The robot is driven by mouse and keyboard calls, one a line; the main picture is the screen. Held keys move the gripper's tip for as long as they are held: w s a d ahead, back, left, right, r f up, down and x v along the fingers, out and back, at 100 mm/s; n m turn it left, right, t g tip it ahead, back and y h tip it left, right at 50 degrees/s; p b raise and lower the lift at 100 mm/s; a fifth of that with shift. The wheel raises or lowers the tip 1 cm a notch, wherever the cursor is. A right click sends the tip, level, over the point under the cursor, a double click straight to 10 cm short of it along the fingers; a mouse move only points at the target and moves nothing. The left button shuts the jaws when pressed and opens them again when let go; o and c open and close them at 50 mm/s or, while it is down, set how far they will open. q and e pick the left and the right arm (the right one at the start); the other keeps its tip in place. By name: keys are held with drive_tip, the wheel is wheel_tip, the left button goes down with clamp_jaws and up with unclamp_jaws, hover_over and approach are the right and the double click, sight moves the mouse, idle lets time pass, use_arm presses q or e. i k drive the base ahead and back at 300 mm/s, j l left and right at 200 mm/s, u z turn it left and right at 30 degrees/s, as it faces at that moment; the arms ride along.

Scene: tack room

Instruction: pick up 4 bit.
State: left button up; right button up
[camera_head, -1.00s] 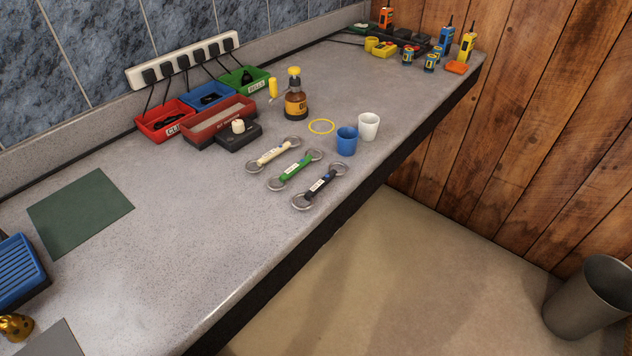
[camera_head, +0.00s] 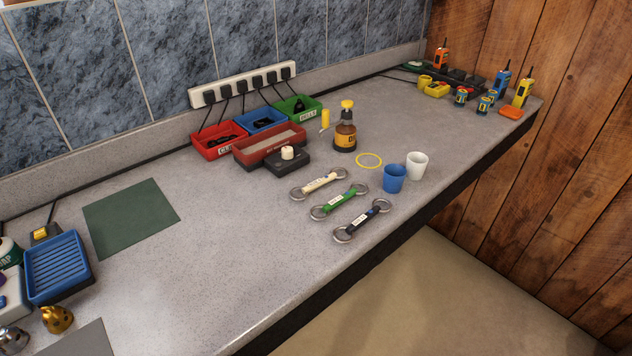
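Three bits lie side by side on the grey counter, each a straight bar with a metal ring at both ends. The cream bit (camera_head: 322,183) is farthest back, the green bit (camera_head: 338,202) is in the middle, and the black bit (camera_head: 361,220) is nearest the counter's front edge. Each has a small white label that is too small to read. I cannot tell which one is bit 4, and I see no other bit. Neither of my grippers shows in the view.
A blue cup (camera_head: 394,179) and a white cup (camera_head: 417,165) stand right of the bits. A yellow ring (camera_head: 369,160), brown bottle (camera_head: 345,136) and dark red tray (camera_head: 268,154) are behind them. The counter (camera_head: 235,255) is clear to their left.

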sight(311, 187)
drive_tip(key=i+l, duration=0.1)
drive_tip(key=l, duration=0.4)
drive_tip(key=i+l, duration=0.1)
drive_tip(key=l, duration=0.45)
drive_tip(key=i+l, duration=0.1)
drive_tip(key=l, duration=0.4)
drive_tip(key=i+l, duration=0.1)
drive_tip(key=l, duration=0.45)
drive_tip(key=i+l, duration=0.15)
drive_tip(key=l, duration=0.35)
drive_tip(key=i+l, duration=0.1)
drive_tip(key=l, duration=0.45)
drive_tip(key=u, duration=1.75)
drive_tip(key=i+j+z, duration=0.1)
drive_tip(key=j+z, duration=0.6)
drive_tip(key=z, duration=0.15)
drive_tip(key=j+z, duration=0.45)
drive_tip(key=l, duration=0.1)
